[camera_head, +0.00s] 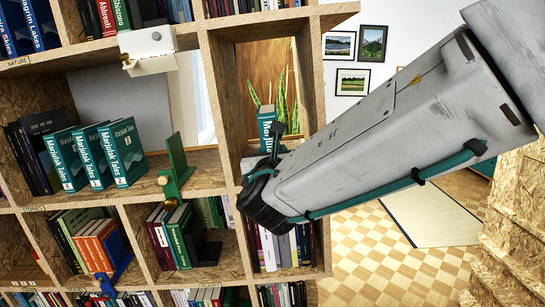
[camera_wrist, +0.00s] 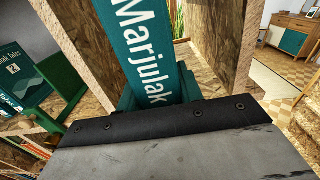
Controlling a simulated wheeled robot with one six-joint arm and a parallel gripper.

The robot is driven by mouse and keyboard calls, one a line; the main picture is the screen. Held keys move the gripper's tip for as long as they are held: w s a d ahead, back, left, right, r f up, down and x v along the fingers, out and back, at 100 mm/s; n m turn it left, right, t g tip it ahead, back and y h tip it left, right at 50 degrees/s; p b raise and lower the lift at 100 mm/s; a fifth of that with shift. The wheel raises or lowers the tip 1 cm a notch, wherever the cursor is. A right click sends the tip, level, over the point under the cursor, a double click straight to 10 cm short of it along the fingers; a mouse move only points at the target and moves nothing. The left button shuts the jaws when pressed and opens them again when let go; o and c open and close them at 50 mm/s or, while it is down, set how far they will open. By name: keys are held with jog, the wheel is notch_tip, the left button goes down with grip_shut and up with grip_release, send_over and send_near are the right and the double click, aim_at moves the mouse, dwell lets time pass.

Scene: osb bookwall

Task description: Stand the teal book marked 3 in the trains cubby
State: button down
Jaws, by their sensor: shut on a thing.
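The teal book (camera_head: 266,117) stands upright in my gripper (camera_head: 271,150), in front of the open cubby with a plant behind it. In the wrist view the book (camera_wrist: 145,40) reads "Marjulak" between my green fingers (camera_wrist: 158,92), which are shut on it. Its number is hidden. Other teal Marjulak Tales books (camera_head: 95,158) lean in a row in the wide cubby to the left; one marked 2 (camera_wrist: 14,70) shows in the wrist view. I cannot read which cubby is labelled trains.
A green bookend (camera_head: 175,168) stands at the right of the wide cubby, with bare board beside it. A wooden upright (camera_head: 215,100) divides it from the plant cubby. A white box-like thing (camera_head: 148,50) hangs above. Lower cubbies hold books, including orange ones (camera_head: 101,242).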

jog(key=w, duration=1.4)
jog(key=shift+w+d, duration=0.2)
jog(key=shift+d, duration=0.05)
dwell(0.8)
jog(key=shift+f, duration=0.1)
dwell(0.4)
jog(key=c, duration=0.8)
grip_release()
jog(key=shift+c, duration=0.2)
jog(key=shift+f, duration=0.1)
jog(key=shift+s, duration=0.15)
jog(key=s, duration=0.7)
jog(key=shift+s+a, duration=0.1)
jog(key=shift+s, duration=0.2)
